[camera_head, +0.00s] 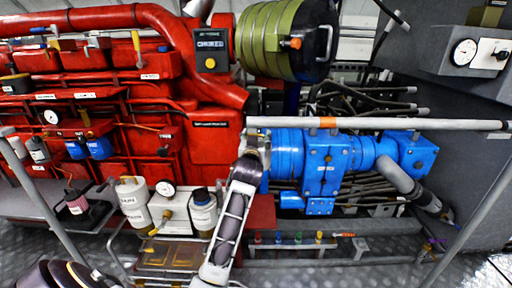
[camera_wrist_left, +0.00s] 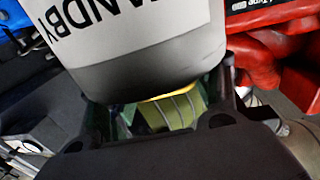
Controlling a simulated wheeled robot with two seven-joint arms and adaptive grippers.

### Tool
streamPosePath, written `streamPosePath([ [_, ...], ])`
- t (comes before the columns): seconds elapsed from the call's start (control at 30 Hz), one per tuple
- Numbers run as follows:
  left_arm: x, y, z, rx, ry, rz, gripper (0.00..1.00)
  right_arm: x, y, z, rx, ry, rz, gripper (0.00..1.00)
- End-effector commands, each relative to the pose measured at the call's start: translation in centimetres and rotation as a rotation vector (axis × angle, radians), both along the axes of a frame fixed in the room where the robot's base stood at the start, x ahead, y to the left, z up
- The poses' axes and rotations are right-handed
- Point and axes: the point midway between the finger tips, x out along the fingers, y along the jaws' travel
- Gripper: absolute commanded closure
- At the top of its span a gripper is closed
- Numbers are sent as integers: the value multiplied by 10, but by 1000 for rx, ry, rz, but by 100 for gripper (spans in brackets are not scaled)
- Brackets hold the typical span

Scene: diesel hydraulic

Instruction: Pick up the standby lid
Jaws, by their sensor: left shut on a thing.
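In the left wrist view, a pale rounded body, which I take for the standby lid (camera_wrist_left: 150,50), fills the top middle. Its dark print reads "ANDBY", and its lower side is darker grey. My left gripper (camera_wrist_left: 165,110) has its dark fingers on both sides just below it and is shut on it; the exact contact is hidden. A yellow edge and a ribbed olive surface show between the fingers. In the head view a pale arm link rises from the bottom middle; I cannot clearly make out the fingertips there. My right gripper is not in view.
A red engine (camera_head: 215,145) fills the left and a blue pump (camera_head: 287,155) stands right of centre. An olive drum (camera_head: 265,40) with a black end is above. White canisters (camera_head: 132,212) stand low on the left. A pale rail (camera_head: 400,124) crosses the right.

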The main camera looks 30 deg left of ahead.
Motion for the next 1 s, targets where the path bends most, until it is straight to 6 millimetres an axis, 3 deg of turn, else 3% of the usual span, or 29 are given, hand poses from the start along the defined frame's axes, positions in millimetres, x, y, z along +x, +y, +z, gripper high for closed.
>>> streamPosePath([
  [0.03, 0, 0, 9, 1, -5, 0, 88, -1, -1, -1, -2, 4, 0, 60],
  [0.23, 0, 0, 21, 2, -4, 0, 88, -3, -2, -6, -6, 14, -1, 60],
  [1.0, 2, -3, 21, 4, -3, -8, 88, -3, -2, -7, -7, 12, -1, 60],
])
